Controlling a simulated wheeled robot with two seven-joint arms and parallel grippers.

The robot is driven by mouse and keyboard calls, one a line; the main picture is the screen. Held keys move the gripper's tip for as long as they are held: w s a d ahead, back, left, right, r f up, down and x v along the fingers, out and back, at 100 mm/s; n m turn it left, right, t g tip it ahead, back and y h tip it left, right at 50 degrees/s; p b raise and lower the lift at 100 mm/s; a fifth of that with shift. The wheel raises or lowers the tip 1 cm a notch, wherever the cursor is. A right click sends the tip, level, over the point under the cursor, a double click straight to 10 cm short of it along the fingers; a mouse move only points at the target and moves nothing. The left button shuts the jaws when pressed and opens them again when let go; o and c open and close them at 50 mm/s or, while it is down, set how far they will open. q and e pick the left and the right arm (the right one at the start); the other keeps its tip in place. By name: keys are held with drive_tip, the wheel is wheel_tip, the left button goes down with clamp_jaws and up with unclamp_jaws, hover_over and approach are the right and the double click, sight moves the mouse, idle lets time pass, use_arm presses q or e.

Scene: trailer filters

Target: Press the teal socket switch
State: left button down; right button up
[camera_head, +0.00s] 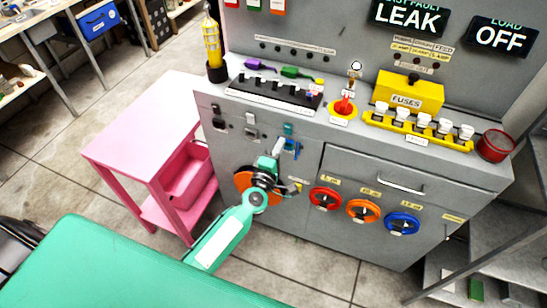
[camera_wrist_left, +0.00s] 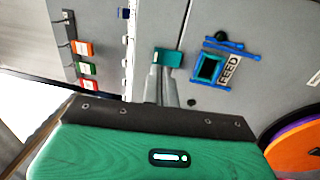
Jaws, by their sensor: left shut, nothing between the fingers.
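The teal switch (camera_head: 289,128) is a small block on the upper front of the grey cabinet. It also shows in the left wrist view (camera_wrist_left: 168,58), straight beyond my fingertips. A blue-framed socket (camera_head: 292,147) with a teal inside sits just below the switch. In the left wrist view this socket (camera_wrist_left: 209,69) bears a FEED label. My left gripper (camera_head: 279,145) is shut and empty, close to the switch and socket. Its grey fingers (camera_wrist_left: 164,80) overlap the switch's lower edge in the wrist view; I cannot tell whether they touch it. My right gripper is not in view.
An orange wheel (camera_head: 243,181) sits partly behind my left arm. Red (camera_head: 325,198), orange (camera_head: 362,211) and blue (camera_head: 402,223) wheels are on the lower front. A drawer handle (camera_head: 400,187) sticks out. A pink table (camera_head: 135,125) stands left of the cabinet.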

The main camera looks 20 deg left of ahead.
sight(288, 128)
use_arm(q)
drive_tip(key=w, duration=0.4)
drive_tip(key=shift+r, duration=0.25)
drive_tip(key=shift+w, duration=0.1)
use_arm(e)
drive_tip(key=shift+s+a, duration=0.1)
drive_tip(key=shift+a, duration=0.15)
